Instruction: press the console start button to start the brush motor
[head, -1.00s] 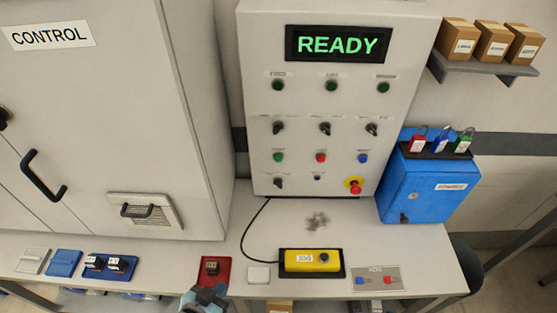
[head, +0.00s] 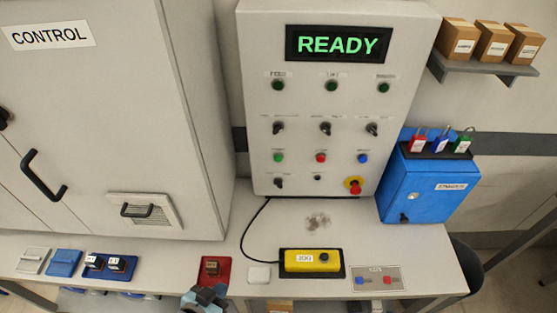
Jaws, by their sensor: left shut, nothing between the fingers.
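The console (head: 337,110) is a light grey upright panel at the back of the bench. Its display (head: 338,45) reads READY in green. A green button (head: 278,158) sits at the left of a row, with a red button (head: 320,158) and a blue button (head: 363,158) beside it; their labels are too small to read. A red emergency knob (head: 354,186) on yellow is at lower right. My left gripper (head: 207,296) is shut and empty at the bottom edge, well below and left of the console buttons. My right gripper is not in view.
A yellow pendant (head: 312,260) on a black cable lies on the bench front. A red tray (head: 214,269) with a dark block is just beyond my left gripper. A blue lockout box (head: 430,185) stands right of the console. The bench before the console is mostly clear.

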